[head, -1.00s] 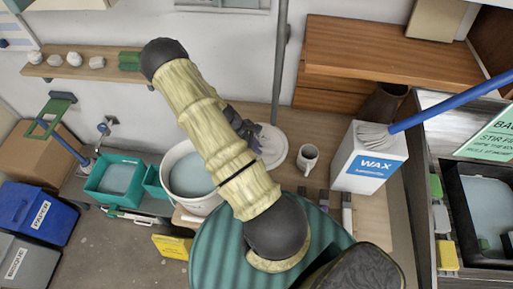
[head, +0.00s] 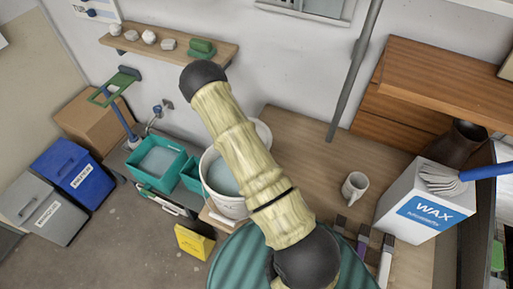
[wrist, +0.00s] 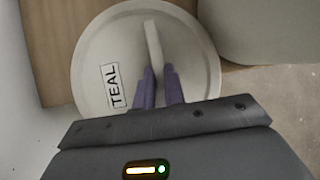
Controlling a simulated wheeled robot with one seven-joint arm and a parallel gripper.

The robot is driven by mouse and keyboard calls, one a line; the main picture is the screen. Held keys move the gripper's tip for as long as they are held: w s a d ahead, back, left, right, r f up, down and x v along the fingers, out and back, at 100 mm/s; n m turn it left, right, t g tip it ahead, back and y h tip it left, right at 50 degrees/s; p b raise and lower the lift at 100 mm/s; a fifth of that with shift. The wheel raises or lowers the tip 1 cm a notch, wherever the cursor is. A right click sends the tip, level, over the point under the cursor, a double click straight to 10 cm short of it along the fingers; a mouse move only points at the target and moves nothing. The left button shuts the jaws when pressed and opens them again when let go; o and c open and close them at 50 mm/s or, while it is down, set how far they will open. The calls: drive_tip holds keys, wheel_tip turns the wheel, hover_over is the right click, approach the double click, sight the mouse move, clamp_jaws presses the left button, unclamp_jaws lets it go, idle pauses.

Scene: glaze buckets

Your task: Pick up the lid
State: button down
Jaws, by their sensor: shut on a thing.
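The lid (wrist: 100,50) is a round off-white disc with a black-on-white TEAL label (wrist: 114,86) and a raised bar handle (wrist: 153,45). In the wrist view it fills the upper middle. My gripper (wrist: 160,72) has its two purple fingers shut on the handle. I cannot tell whether the lid is clear of the surface. In the head view the lid and my gripper are hidden behind my arm. A white bucket (head: 228,207) of pale blue-grey glaze stands there, partly behind the arm.
Teal bins (head: 157,163) stand left of the bucket; a yellow sign (head: 194,242) is on the floor. Bare tabletop lies left of the mug.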

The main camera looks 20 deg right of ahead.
drive_tip(key=w+a+b, duration=0.1)
drive_tip(key=w, duration=0.1)
drive_tip(key=w+a+b, duration=0.1)
drive_tip(key=a, duration=0.1)
drive_tip(key=shift+w+f, duration=0.2)
drive_tip(key=shift+w, duration=0.15)
drive_tip(key=shift+w+a+r, duration=0.25)
drive_tip(key=shift+w+a, duration=0.3)
